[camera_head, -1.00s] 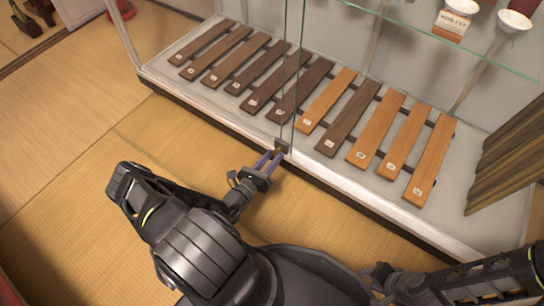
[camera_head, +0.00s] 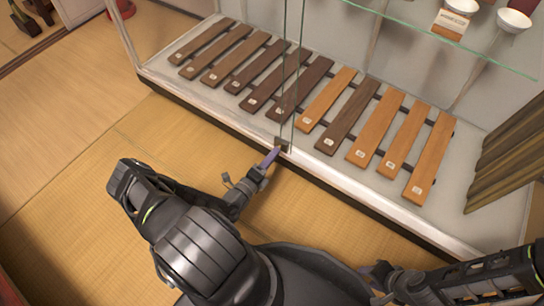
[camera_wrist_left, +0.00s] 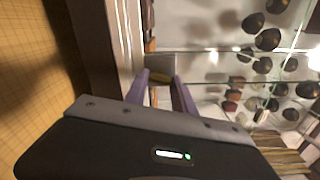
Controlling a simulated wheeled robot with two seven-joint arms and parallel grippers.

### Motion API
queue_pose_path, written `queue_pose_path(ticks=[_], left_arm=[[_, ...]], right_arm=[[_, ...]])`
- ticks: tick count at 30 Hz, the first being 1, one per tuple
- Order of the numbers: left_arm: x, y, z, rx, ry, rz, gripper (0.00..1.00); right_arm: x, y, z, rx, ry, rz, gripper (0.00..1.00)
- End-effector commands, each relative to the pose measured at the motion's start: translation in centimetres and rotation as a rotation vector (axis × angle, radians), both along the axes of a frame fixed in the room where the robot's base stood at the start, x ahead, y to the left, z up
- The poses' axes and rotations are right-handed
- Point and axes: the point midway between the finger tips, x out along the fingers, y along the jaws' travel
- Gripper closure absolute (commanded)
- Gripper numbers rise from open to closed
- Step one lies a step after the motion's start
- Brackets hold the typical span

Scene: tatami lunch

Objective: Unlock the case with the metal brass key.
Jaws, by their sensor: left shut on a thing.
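The glass display case (camera_head: 150,72) stands across the upper half of the head view, its front panes meeting at a vertical edge. A small dark lock plate (camera_head: 282,143) sits at the foot of that edge. My left gripper (camera_head: 271,158) is right at the lock, its purple fingers pointing at it. In the left wrist view its fingers (camera_wrist_left: 161,84) are shut on the brass key (camera_wrist_left: 154,79), of which only a small yellowish piece shows. I cannot tell how deep the key sits in the lock. My right gripper (camera_head: 376,274) is low in the head view, partly hidden.
Inside the case lies a row of dark and orange wooden bars (camera_head: 345,118). A glass shelf (camera_head: 440,42) above holds white bowls (camera_head: 514,21). The tatami floor (camera_head: 70,140) to the left is clear. The case's base rail (camera_head: 350,185) runs close to my left gripper.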

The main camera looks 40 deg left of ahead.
Motion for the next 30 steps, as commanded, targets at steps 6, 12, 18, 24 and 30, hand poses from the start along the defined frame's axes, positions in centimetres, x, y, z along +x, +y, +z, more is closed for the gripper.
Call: queue_pose_path(ticks=[6, 12, 18, 24, 30], left_arm=[[-0.03, 0.05, -0.05, -0.153, -0.002, 0.0, 1.0], [-0.04, 0.06, -0.03, -0.235, -0.004, 0.0, 1.0], [-0.04, 0.06, -0.02, -0.266, -0.004, 0.0, 1.0], [-0.04, 0.06, -0.02, -0.269, -0.004, 0.001, 1.0], [-0.05, 0.05, -0.02, -0.268, -0.004, 0.001, 0.64]], right_arm=[[0.04, 0.02, -0.28, 0.0, -0.001, 0.0, 0.64], [0.07, 0.01, -0.37, 0.0, -0.002, -0.001, 0.64], [0.08, 0.01, -0.4, 0.0, -0.002, -0.001, 0.64], [0.07, 0.01, -0.4, 0.0, -0.002, -0.001, 0.64], [0.07, 0.01, -0.39, 0.0, -0.002, -0.001, 0.64]])
